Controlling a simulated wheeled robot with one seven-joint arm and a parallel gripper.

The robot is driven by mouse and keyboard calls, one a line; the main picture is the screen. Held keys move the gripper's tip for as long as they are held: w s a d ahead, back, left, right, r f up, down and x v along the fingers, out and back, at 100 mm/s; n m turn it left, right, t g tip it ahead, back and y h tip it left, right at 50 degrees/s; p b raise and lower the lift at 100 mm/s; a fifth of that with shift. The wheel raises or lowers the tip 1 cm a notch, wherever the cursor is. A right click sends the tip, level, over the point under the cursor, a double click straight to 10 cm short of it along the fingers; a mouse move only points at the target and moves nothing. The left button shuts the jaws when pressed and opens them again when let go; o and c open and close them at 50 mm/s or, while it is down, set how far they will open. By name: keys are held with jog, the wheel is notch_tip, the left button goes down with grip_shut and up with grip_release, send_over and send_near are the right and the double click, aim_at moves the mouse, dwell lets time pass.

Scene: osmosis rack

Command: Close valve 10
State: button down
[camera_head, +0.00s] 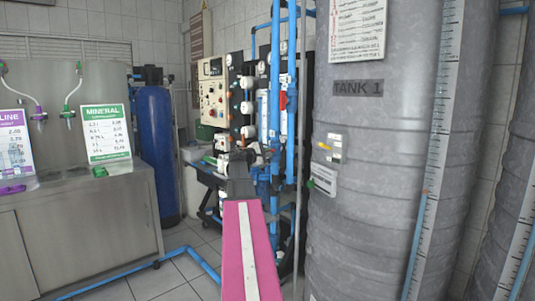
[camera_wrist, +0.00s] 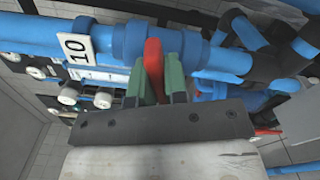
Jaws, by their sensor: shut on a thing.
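In the wrist view a white tag reading "10" (camera_wrist: 78,48) hangs on a blue pipe. Just right of it is the valve's red handle (camera_wrist: 153,62), against the blue valve body (camera_wrist: 181,40). My gripper (camera_wrist: 153,75) has its two green fingers on either side of the red handle, shut on it. In the head view my pink arm (camera_head: 248,250) reaches forward to the blue pipes of the rack, and the fingers and valve 10 are too small to make out there.
A grey tank marked "TANK 1" (camera_head: 375,150) stands close at the right of my arm. Vertical blue pipes (camera_head: 274,90) rise beside it. A steel counter (camera_head: 85,220) and a blue cylinder (camera_head: 157,150) are at the left. A blue pipe (camera_head: 120,276) runs along the floor.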

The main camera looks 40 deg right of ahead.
jog(key=shift+f+m, duration=0.15)
jog(key=shift+m, duration=2.05)
jog(key=c, duration=1.1)
grip_release()
jog(key=shift+c, duration=0.2)
jog(key=s+a, duration=0.1)
jog(key=a, duration=0.9)
jog(key=shift+a, duration=0.35)
